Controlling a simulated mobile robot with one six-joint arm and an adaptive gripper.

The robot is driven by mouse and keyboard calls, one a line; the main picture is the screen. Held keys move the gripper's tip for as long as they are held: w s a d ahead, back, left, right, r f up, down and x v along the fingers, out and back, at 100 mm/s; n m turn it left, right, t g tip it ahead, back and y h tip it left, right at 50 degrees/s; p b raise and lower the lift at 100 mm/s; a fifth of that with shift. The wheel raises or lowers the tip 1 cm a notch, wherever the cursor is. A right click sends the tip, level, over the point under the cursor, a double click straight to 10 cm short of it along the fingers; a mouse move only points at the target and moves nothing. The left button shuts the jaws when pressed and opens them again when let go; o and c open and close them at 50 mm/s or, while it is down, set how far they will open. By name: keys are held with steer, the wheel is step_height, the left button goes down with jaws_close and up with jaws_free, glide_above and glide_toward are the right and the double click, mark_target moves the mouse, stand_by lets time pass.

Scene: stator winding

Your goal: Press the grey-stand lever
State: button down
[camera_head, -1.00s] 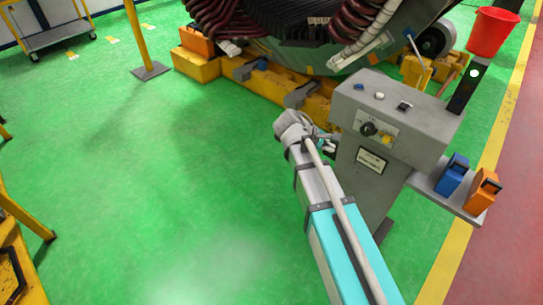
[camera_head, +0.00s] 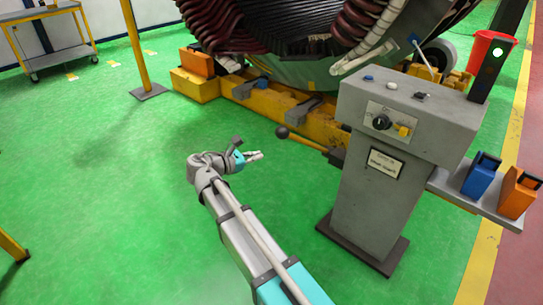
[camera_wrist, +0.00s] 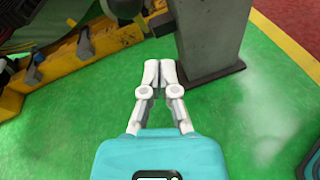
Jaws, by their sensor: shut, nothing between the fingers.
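The grey stand (camera_head: 372,185) is at the right in the head view. Its lever (camera_head: 308,142), a yellow rod with a dark ball knob (camera_head: 283,132), sticks out from its left side. My gripper (camera_head: 260,155) is to the left of the stand, in front of and below the knob in the picture, and apart from it. Its pale fingers are shut and empty. In the wrist view my gripper (camera_wrist: 160,66) points toward the foot of the grey stand (camera_wrist: 210,35). I cannot surely tell the lever from the yellow parts there.
The large stator (camera_head: 290,50) rests on a yellow base (camera_head: 240,95) behind. A side shelf (camera_head: 455,190) on the stand holds a blue box (camera_head: 481,177) and an orange box (camera_head: 517,193). A red bucket (camera_head: 487,55) stands behind.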

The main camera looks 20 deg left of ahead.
steer(key=a, duration=0.1)
steer(key=s+a+f+n+t+b, duration=0.1)
steer(key=a, duration=0.1)
steer(key=s+a+f+n+b, duration=0.1)
steer(key=a, duration=0.1)
steer(key=shift+s+y, duration=0.15)
steer(key=shift+y, duration=0.15)
steer(key=shift+d, duration=0.1)
steer(key=w+d+r, duration=0.1)
steer(key=w+d, duration=0.6)
steer(key=w, duration=0.4)
steer(key=shift+r+p, duration=0.2)
steer(key=shift+p, duration=0.25)
steer(key=shift+w, duration=0.1)
steer(key=shift+r, duration=0.1)
